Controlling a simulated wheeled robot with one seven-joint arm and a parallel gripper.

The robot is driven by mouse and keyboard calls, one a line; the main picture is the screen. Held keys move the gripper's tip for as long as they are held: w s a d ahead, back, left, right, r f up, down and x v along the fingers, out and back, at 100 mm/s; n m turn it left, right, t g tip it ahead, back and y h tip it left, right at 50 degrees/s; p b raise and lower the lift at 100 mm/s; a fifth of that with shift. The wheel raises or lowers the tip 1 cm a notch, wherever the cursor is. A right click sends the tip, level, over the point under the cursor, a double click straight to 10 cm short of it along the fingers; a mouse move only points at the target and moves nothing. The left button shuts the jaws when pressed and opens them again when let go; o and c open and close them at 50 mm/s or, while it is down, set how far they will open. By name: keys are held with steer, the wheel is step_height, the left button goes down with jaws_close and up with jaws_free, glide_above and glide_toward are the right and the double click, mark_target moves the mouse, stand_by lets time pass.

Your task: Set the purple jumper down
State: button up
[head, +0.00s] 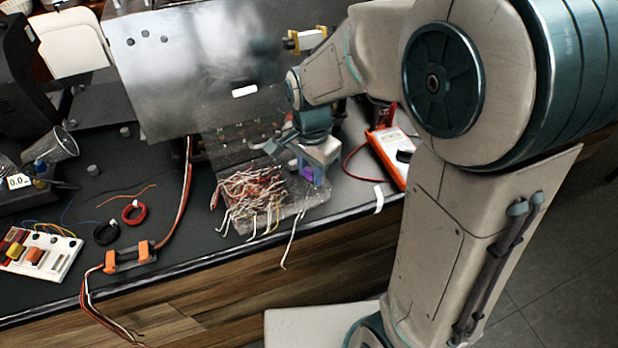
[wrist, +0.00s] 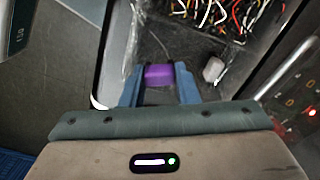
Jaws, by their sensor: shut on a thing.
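The purple jumper (wrist: 159,74) is a small purple block between the two blue fingers of my gripper (wrist: 159,88) in the wrist view. My gripper is shut on it. In the head view the purple jumper (head: 308,174) shows at the lower end of my gripper (head: 306,168), over the right part of the clear tray with wires. I cannot tell whether the jumper touches the surface below.
A tangle of red and white wires (head: 258,195) lies left of my gripper. A small pale block (wrist: 213,69) is right of the jumper in the wrist view. A metal panel (head: 200,70) stands behind. An orange multimeter (head: 389,160) lies to the right.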

mark_target(309, 191)
steer(key=shift+a+f, duration=0.2)
steer(key=shift+f, duration=1.95)
steer(key=shift+f, duration=0.15)
steer(key=o, duration=0.6)
steer(key=shift+o, duration=0.3)
